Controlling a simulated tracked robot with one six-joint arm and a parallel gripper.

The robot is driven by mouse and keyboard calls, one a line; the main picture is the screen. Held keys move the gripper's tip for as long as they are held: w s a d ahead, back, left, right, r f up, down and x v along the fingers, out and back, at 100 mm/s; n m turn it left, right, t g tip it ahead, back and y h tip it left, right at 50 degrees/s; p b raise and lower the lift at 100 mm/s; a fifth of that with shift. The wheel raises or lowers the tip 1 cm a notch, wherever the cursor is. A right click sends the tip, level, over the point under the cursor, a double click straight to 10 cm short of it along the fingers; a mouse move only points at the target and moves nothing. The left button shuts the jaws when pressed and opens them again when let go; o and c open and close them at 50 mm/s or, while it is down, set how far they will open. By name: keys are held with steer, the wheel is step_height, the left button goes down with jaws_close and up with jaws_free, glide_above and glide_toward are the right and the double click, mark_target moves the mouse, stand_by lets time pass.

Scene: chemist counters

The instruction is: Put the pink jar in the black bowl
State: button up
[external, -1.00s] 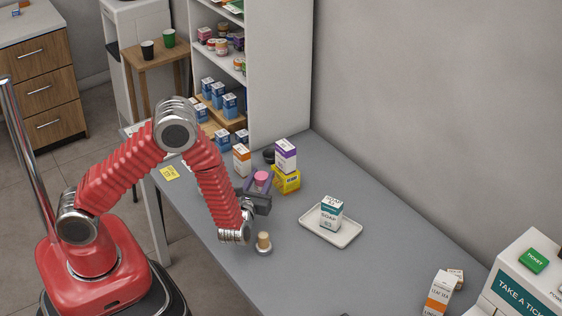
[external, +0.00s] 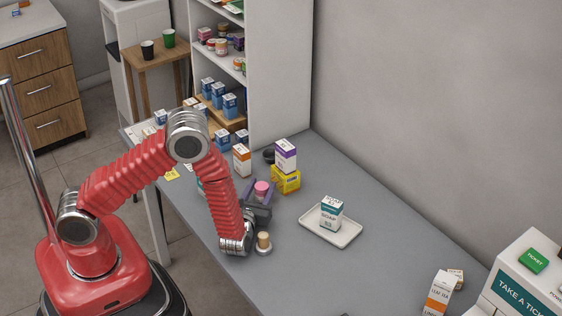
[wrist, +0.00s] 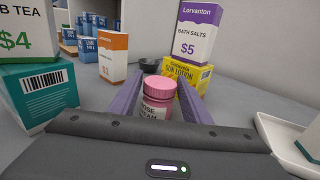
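The pink jar (wrist: 157,106) with its pink lid stands between the two purple fingers of my gripper (wrist: 160,84) in the wrist view. The fingers are close along both sides of it, and it has moved with my gripper, which looks shut on it. The dark gripper body hides the jar's base. In the external view the pink lid (external: 261,186) shows between the fingers.
A yellow sun lotion box (wrist: 200,78) supports a purple-and-white bath salts box (wrist: 190,45). An orange-and-white box (wrist: 113,57) and teal box (wrist: 40,95) stand left. A cork-topped item (external: 263,242) is near my wrist. A white tray (external: 340,240) holds a soap box.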

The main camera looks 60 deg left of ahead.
mark_target(260, 192)
steer(key=shift+o, duration=1)
steer(key=shift+s+d+r, duration=0.1)
steer(key=v, duration=0.5)
step_height(260, 192, up, 5)
steer(key=shift+f, duration=0.1)
steer(key=shift+r, duration=1.1)
steer(key=shift+o, duration=0.6)
